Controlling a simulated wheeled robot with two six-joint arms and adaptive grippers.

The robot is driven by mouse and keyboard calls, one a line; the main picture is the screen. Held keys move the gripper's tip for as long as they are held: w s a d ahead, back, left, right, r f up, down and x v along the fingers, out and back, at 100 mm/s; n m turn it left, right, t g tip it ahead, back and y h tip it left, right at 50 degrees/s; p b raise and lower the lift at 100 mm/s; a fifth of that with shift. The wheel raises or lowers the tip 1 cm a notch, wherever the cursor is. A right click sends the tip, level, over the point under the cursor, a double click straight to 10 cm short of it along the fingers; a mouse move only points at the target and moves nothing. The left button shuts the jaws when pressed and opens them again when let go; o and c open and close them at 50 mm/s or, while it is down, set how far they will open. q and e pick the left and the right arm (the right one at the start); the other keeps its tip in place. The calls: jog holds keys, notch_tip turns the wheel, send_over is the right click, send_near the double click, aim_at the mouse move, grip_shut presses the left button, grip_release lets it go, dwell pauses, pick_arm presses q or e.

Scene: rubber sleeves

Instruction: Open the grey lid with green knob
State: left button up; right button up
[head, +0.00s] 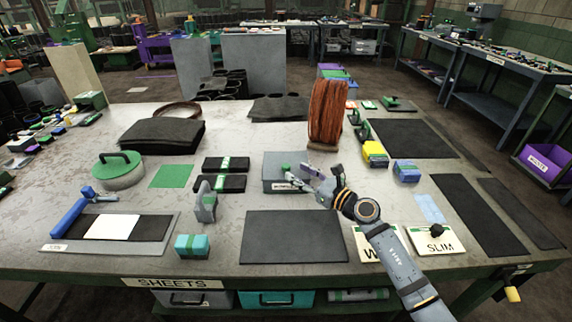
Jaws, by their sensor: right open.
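A grey box with a flat grey lid (273,176) stands near the middle of the table. A small green knob (285,167) is on the lid, which lies closed on the box. My right gripper (308,177) is open at the right side of the box, close to the knob and a little to its right. The gripper's fingers hide the box's right part and some of its front label. Whether a finger touches the lid cannot be told. My left gripper is not in view.
A rust-coloured roll (327,112) stands behind my right gripper. Black strips (224,183) lie left of the box and a dark sheet (293,236) lies in front. A yellow block (375,152) and a blue block (406,171) are to the right.

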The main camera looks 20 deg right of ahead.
aim_at(286, 165)
jog(key=x, duration=0.6)
jog(key=shift+c, duration=0.2)
grip_shut()
